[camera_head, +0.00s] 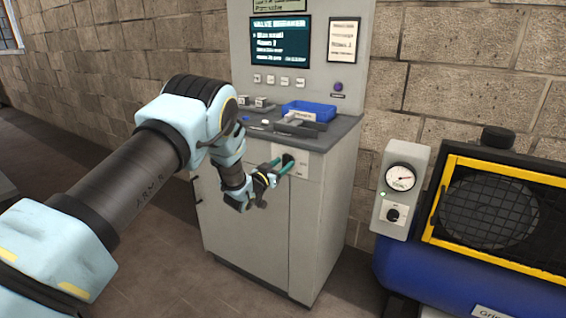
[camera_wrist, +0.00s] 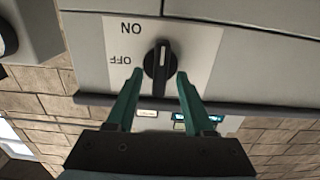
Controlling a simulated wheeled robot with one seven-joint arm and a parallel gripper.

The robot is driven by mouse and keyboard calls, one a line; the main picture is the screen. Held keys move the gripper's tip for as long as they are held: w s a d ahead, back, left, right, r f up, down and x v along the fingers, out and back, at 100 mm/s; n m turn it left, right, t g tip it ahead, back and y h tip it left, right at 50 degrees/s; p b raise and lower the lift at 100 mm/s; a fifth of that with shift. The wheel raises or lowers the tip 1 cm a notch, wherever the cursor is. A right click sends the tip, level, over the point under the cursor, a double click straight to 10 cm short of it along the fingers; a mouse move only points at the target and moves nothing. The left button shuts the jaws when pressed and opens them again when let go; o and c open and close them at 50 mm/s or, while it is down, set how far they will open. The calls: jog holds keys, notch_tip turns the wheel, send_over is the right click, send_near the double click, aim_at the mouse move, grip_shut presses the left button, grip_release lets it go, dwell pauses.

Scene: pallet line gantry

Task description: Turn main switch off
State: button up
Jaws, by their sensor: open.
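The main switch is a black rotary knob (camera_wrist: 158,62) on a white plate (camera_wrist: 200,35) marked ON and OFF, seen upside down in the wrist view. The knob's grip bar stands about upright there, with its pale mark toward the ON side, and OFF lies to the left. In the head view the plate (camera_head: 303,163) is on the upper front of the grey cabinet (camera_head: 265,225). My gripper (camera_wrist: 159,74) is open, with its green fingertips on either side of the knob. Whether they touch it I cannot tell. My gripper (camera_head: 282,166) partly covers the knob in the head view.
The cabinet's worktop holds a blue tray (camera_head: 309,110) and small items below a screen (camera_head: 280,42). A gauge box (camera_head: 400,190) with another black knob and a blue machine with a yellow-framed window (camera_head: 490,210) stand at right. A brick wall is behind.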

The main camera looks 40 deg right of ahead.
jog(key=shift+d, duration=0.25)
jog(key=shift+c, duration=0.4)
grip_shut()
